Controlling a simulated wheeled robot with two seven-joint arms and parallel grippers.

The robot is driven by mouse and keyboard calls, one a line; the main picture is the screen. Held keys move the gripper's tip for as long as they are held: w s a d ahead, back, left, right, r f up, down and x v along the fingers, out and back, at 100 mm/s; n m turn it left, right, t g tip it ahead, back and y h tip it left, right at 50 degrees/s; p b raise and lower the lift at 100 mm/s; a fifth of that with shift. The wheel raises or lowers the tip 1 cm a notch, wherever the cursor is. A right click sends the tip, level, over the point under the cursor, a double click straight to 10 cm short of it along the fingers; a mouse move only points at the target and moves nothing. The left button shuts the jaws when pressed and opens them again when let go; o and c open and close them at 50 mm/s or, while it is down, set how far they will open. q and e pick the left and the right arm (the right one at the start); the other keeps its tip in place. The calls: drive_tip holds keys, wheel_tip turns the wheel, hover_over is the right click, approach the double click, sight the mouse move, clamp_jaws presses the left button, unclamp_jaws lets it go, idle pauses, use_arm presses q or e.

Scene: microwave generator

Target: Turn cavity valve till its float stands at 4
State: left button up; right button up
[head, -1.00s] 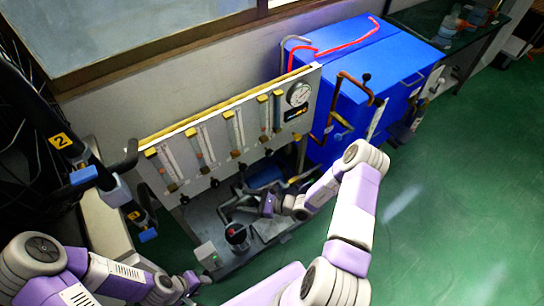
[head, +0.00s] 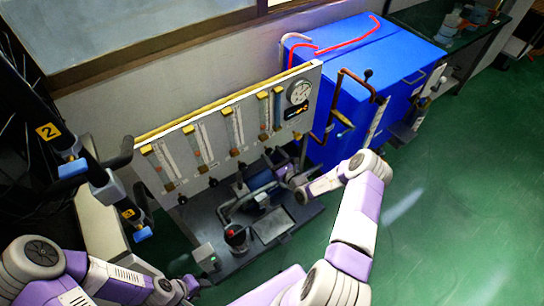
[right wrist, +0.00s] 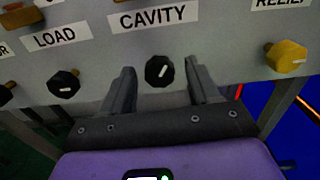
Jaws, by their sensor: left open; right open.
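The cavity valve (right wrist: 160,71) is a black knob with a white mark, below the CAVITY label (right wrist: 153,18) in the right wrist view. My right gripper (right wrist: 160,66) is open, with one finger on each side of the knob; I cannot tell whether they touch it. In the head view my right gripper (head: 282,168) is at the panel's lower right part. Flow tubes with scales stand on the panel (head: 215,115); the float heights are too small to read. My left gripper (head: 190,285) is low at the left, open, away from the panel.
The LOAD knob (right wrist: 64,83) is left of the cavity valve, and a yellow RELIEF knob (right wrist: 286,56) is right. A round gauge (head: 299,92) sits at the panel's upper right. A blue cabinet (head: 350,90) with copper pipe stands beside it. Pump parts (head: 236,237) occupy the base.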

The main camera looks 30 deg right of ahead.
drive_tip(key=shift+w, duration=0.35)
drive_tip(key=c, duration=1)
drive_tip(key=shift+a+r+n+p, duration=0.1)
drive_tip(key=shift+r+n+p, duration=0.05)
drive_tip(key=shift+n+p, duration=0.85)
drive_tip(key=shift+c, duration=0.2)
drive_tip(key=shift+n+p, duration=0.55)
drive_tip(key=shift+n, duration=0.65)
drive_tip(key=shift+f, duration=0.2)
drive_tip(key=o, duration=1)
